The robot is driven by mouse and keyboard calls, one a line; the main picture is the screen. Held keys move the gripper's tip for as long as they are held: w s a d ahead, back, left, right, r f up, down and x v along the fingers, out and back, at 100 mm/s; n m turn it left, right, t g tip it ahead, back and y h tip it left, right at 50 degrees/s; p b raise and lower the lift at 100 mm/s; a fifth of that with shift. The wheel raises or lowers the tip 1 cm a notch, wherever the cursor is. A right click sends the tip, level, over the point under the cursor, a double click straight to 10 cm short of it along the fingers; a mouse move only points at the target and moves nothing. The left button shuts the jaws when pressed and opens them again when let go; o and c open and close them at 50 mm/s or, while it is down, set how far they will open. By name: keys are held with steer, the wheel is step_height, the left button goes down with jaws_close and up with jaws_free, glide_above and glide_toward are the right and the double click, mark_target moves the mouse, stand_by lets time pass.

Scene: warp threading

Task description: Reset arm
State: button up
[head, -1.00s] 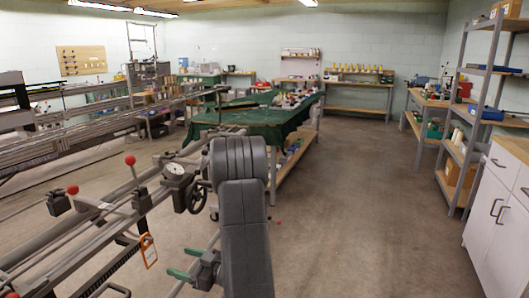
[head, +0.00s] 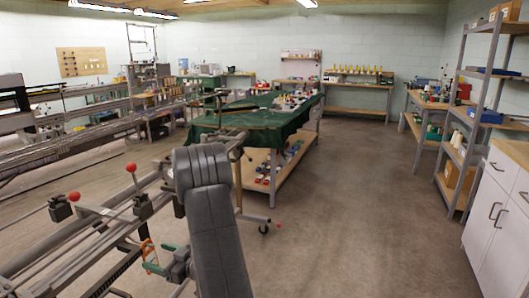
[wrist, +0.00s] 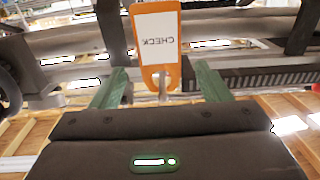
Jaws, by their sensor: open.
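My gripper (head: 158,258) is at the lower middle left of the head view, in front of the loom frame. In the wrist view my gripper (wrist: 160,88) shows two green fingers spread apart. An orange-edged tag (wrist: 156,12) reading CHECK, upside down in the picture, is centred just beyond the gap between the fingers. Its narrow end points toward the gap, and I see no finger touching it. In the head view the orange tag (head: 147,246) is small and partly overlapped by the green fingers. My grey arm hides part of the loom.
Loom rails (head: 75,240) with red-knobbed levers (head: 131,168) lie left of my arm. A green-covered table (head: 250,122) stands beyond it. A white cabinet (head: 497,220) and grey shelving (head: 465,140) line the right side. The floor (head: 350,200) between is clear.

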steer(key=b+v, duration=0.1)
steer(key=v, duration=0.6)
steer(key=shift+r, duration=0.25)
steer(key=shift+d+r, duration=0.1)
steer(key=shift+d, duration=0.05)
